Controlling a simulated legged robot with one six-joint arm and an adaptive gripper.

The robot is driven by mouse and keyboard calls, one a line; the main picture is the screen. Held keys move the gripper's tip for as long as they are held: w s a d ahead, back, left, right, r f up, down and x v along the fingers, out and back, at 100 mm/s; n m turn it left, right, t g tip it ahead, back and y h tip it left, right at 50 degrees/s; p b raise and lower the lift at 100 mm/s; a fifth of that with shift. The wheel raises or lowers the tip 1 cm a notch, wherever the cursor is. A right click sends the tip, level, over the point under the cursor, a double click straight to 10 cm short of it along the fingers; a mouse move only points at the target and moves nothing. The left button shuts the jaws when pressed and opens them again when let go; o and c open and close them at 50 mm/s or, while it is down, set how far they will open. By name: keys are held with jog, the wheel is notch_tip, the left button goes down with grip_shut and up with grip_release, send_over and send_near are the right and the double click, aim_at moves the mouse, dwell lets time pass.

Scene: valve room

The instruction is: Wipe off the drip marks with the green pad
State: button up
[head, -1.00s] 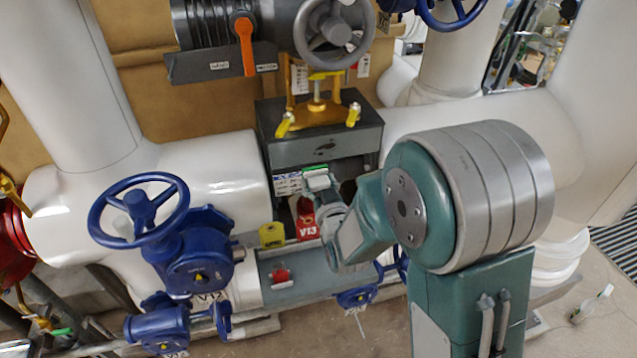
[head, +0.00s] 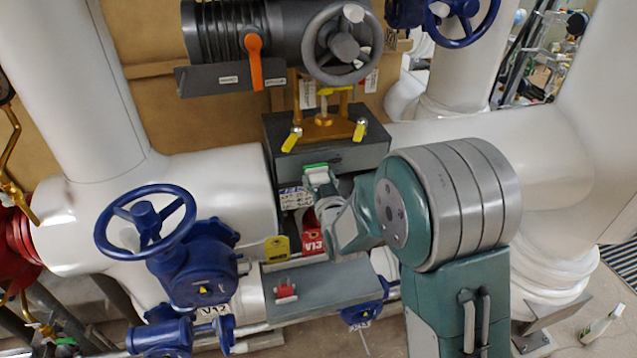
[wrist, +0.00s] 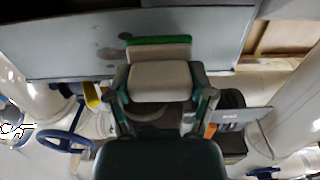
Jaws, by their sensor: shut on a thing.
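The green pad (wrist: 158,42) shows in the wrist view as a green strip on a pale grey block. My gripper (wrist: 160,90) is shut on this block, with a finger on each side. The drip marks (wrist: 110,53) are dark blots on the grey panel, just left of the pad in the wrist view; the pad may cover some. In the head view the pad (head: 316,167) and my gripper (head: 322,182) are at the lower front of the dark grey box (head: 360,155). I cannot tell whether the pad touches the panel.
A grey actuator with a handwheel (head: 340,45) and an orange lever (head: 254,62) is above the box. A blue valve wheel (head: 145,222) stands at left. Yellow (head: 277,248) and red (head: 312,240) tags are below my gripper. Thick white pipes flank the box.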

aim_at(341, 161)
jog(key=shift+d, duration=0.15)
jog(key=shift+w+a, duration=0.15)
jog(key=shift+a, duration=0.1)
jog(key=shift+x, duration=0.75)
dwell(0.4)
jog(key=shift+d, duration=0.1)
jog(key=shift+w+d, duration=0.35)
jog(key=shift+d, duration=0.85)
jog(key=shift+w+d, duration=0.35)
jog(key=shift+d, duration=0.8)
jog(key=shift+w+d, duration=0.4)
jog(key=shift+d, duration=0.8)
jog(key=shift+s, duration=0.1)
jog(key=shift+a, duration=0.1)
